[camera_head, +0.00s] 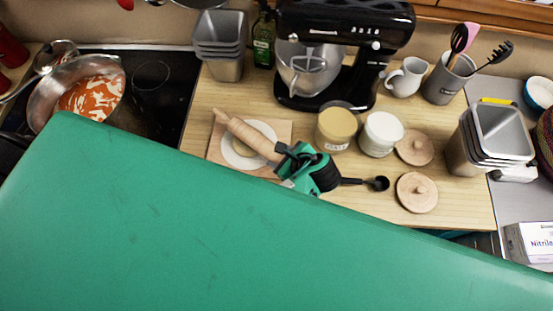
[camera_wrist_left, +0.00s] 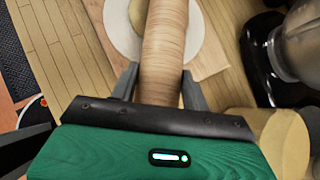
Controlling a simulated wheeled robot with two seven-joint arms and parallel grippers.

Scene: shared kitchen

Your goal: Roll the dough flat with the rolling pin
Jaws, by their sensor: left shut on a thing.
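The wooden rolling pin (camera_head: 252,137) lies slanted over the dough and the white plate in the head view. My left gripper (camera_head: 284,156) is shut on the pin near its lower right end. In the left wrist view the rolling pin (camera_wrist_left: 165,50) runs between the two fingers (camera_wrist_left: 160,85). The pale dough (camera_head: 242,148) sits on the round white plate (camera_head: 232,159), partly hidden under the pin. The plate rests on a wooden board (camera_head: 216,148). Whether the pin touches the dough cannot be told. My right gripper is not in view.
A jar of tan contents (camera_head: 336,130), a white jar (camera_head: 381,134) and two wooden lids (camera_head: 417,192) stand right of the board. A black stand mixer (camera_head: 345,30) is behind. A pan (camera_head: 75,90) sits on the hob at left.

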